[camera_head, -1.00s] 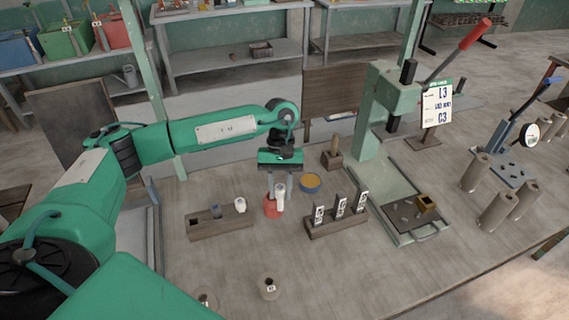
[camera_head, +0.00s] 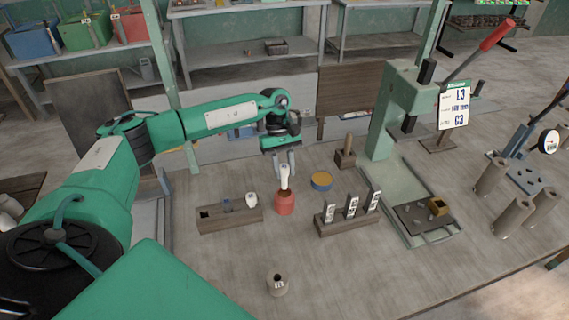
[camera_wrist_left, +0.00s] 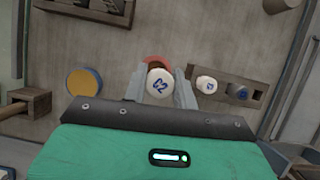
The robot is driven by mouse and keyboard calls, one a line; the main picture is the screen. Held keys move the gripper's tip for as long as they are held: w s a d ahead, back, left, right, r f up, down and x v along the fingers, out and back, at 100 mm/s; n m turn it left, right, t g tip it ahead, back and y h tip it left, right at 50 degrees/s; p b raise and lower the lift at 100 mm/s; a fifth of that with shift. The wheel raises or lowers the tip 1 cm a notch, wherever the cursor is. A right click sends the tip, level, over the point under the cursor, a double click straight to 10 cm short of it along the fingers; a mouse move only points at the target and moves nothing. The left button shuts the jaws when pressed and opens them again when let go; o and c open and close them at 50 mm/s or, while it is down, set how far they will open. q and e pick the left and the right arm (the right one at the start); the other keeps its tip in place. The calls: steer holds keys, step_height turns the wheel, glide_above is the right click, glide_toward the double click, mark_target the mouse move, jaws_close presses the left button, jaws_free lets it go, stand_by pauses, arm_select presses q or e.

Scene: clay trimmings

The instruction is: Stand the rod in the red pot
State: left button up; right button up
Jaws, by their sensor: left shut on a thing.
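The rod (camera_head: 284,179) is white, and its end marked C2 (camera_wrist_left: 159,86) faces the left wrist camera. My left gripper (camera_head: 284,168) is shut on the rod near its top and holds it about upright, with a finger on each side in the left wrist view (camera_wrist_left: 159,92). The red pot (camera_head: 284,205) stands on the table right below. The rod's lower end meets the pot's top in the head view; I cannot tell whether it is inside or just above. In the left wrist view the pot's rim (camera_wrist_left: 156,61) shows partly behind the rod. My right gripper is out of view.
A wooden rack (camera_head: 230,218) with other short rods is left of the pot. A blue-and-yellow tin (camera_head: 321,181) is close on the right. A block with numbered tags (camera_head: 348,222) stands front right, before the green press (camera_head: 385,120). A holed clay piece (camera_head: 277,284) stands in front.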

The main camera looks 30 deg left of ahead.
mark_target(284, 189)
arm_select(q)
steer(key=shift+f, duration=0.75)
step_height(284, 189, down, 7)
steer(key=b, duration=0.7)
steer(key=shift+s+d+f+b, duration=0.1)
steer(key=shift+s+f+b, duration=0.1)
steer(key=shift+b, duration=0.15)
steer(key=shift+s+d+f, duration=0.1)
steer(key=shift+f, duration=0.05)
steer(key=o, duration=0.9)
steer(key=shift+o, duration=0.7)
steer(key=b+v, duration=0.3)
steer(key=v, duration=1.1)
steer(key=shift+r+b, duration=0.3)
steer(key=shift+r, duration=0.3)
